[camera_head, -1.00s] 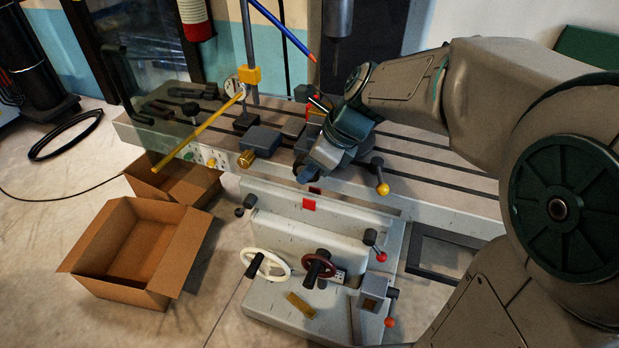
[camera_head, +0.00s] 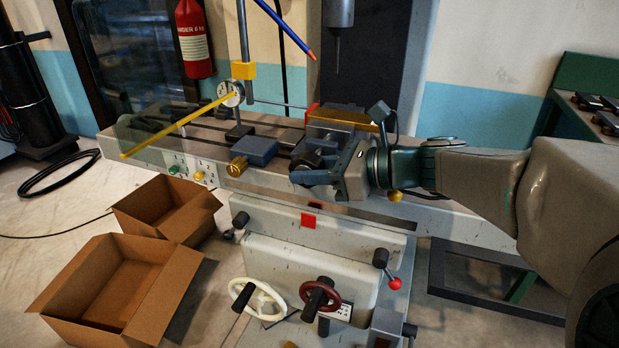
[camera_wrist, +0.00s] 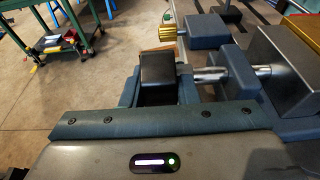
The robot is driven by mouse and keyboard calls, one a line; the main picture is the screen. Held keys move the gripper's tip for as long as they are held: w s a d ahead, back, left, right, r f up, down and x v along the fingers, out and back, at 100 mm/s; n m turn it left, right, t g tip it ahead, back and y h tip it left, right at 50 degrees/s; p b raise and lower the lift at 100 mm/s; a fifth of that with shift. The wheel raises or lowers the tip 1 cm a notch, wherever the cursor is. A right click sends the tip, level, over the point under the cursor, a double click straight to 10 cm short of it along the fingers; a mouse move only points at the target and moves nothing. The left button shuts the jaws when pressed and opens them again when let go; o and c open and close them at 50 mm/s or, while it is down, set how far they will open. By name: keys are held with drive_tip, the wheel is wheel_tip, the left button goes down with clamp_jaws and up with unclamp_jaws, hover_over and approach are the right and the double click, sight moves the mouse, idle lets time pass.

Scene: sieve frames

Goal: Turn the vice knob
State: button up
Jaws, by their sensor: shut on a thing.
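The black vice knob (camera_wrist: 157,76) sits between my gripper's two blue-grey fingers in the wrist view, with a shiny metal shaft (camera_wrist: 210,74) running right from it into the vice. In the head view the dark knob (camera_head: 307,158) shows at the front of the vice (camera_head: 336,133), partly hidden by the gripper. My gripper (camera_head: 311,173) reaches in from the right and is shut on the knob. The knob's lower part is hidden in the wrist view.
A blue block (camera_head: 257,150) with a brass knob (camera_head: 237,166) stands left of the gripper on the machine table. A yellow bar (camera_head: 178,127) and dial gauge (camera_head: 232,93) are further left. Handwheels (camera_head: 320,298) and cardboard boxes (camera_head: 108,290) lie below.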

drive_tip(key=shift+f+y+b, duration=0.1)
drive_tip(key=shift+y+b, duration=0.2)
idle(0.4)
drive_tip(key=o, duration=1)
drive_tip(key=p+v, duration=0.2)
drive_tip(key=v, duration=1.1)
drive_tip(key=shift+s+d, duration=0.25)
drive_tip(key=shift+d, duration=0.05)
